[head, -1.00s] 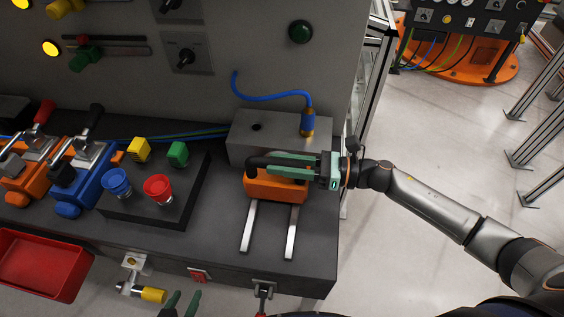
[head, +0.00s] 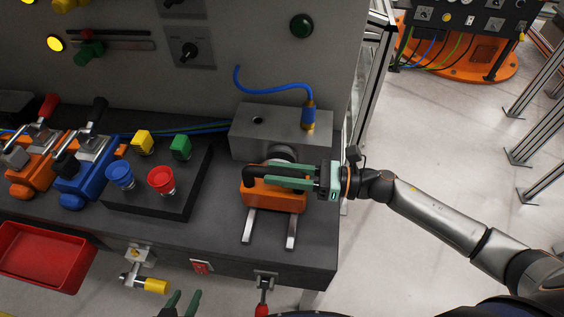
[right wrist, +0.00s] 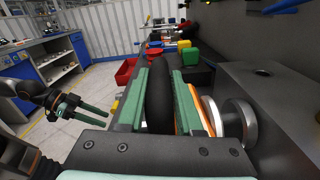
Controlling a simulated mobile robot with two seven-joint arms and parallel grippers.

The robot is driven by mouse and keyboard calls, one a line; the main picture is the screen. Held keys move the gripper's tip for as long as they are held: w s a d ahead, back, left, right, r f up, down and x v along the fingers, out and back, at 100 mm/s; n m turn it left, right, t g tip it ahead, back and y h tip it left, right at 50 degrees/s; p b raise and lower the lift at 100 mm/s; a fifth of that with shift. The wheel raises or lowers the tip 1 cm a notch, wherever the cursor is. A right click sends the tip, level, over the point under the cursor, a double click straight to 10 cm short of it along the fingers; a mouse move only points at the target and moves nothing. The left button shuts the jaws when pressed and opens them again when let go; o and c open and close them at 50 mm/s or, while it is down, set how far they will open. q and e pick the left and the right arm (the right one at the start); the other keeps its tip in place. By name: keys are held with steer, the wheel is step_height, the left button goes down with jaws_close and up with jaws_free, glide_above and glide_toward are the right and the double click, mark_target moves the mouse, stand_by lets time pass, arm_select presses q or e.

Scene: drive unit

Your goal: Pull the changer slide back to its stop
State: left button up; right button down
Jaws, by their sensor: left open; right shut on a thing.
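The changer slide (head: 268,200) is an orange block on two metal rails (head: 292,232) in the head view. My right gripper (head: 275,177) is shut on its black handle (head: 251,173). In the right wrist view the handle (right wrist: 159,95) stands between the green fingers. A round grey coupling (head: 281,153) shows between the slide and the grey block (head: 255,135). The rails' front ends stick out ahead of the slide. My left gripper (head: 183,304) is open and empty at the bottom edge of the head view; the right wrist view shows it too (right wrist: 82,112).
Left of the slide is a black box (head: 150,205) with blue, red, yellow and green buttons. Farther left are toggle clamps (head: 80,180) and a red tray (head: 45,255). A blue hose (head: 275,90) plugs into the grey block. A red-handled lever (head: 263,295) hangs at the bench front.

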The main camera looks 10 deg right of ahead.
steer(key=s, duration=0.1)
steer(key=s+a, duration=0.1)
steer(key=s, duration=0.1)
steer(key=shift+a+f, duration=0.1)
steer(key=shift+a, duration=0.05)
steer(key=c, duration=0.6)
jaws_free()
